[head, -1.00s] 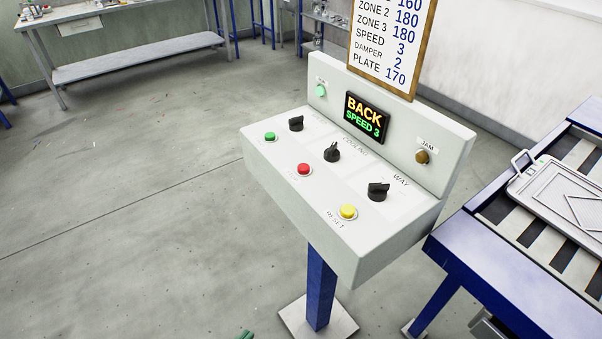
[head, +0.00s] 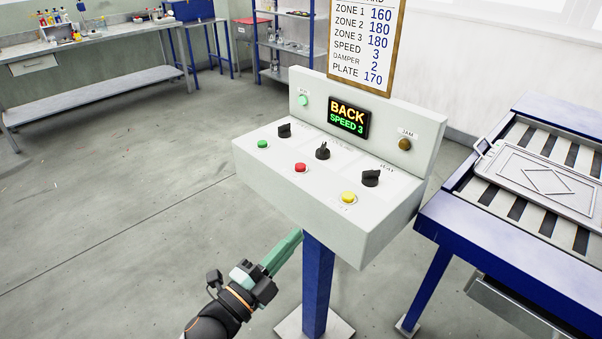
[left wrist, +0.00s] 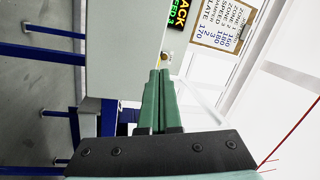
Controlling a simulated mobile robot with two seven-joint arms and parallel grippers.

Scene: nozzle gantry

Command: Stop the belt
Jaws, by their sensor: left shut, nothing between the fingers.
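The control box (head: 290,209) stands on a blue post, with a red button (head: 300,168) in the middle of its sloped face. A green button (head: 262,144) is to the left and a yellow button (head: 348,197) to the right. The display (head: 349,117) reads BACK, SPEED 3, and the green lamp (head: 303,101) looks lit. The belt (head: 545,211) lies at the right with a grey plate (head: 545,180) on it. My left gripper (head: 297,236) is shut and empty, below the box's front edge and apart from the buttons. Its closed green fingers (left wrist: 159,85) show in the left wrist view. My right gripper is not in view.
Several black knobs (head: 322,151) sit behind the buttons. A settings board (head: 363,45) rises behind the box. The belt's blue frame (head: 448,214) stands close to the box's right. A workbench (head: 90,48) is far left; the floor between is clear.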

